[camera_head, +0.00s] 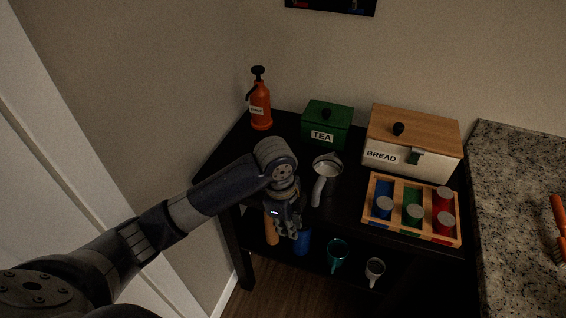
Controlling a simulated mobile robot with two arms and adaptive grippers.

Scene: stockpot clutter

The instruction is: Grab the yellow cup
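A yellow-orange object (271,230), likely the yellow cup, shows on the lower shelf of the dark table, partly hidden behind my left gripper. My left gripper (286,232) points down at the table's front edge, in front of and just right of the yellow-orange object in the picture. I cannot tell whether it touches the object or whether its fingers are open or shut. My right gripper is not in view.
Lower shelf: a blue object (303,243), a teal mug (337,254) and a white mug (375,269). Tabletop: an orange spray bottle (260,108), green tea box (326,127), bread box (413,145), pale-handled strainer (320,182) and wooden can crate (367,200). A granite counter (515,170) stands right.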

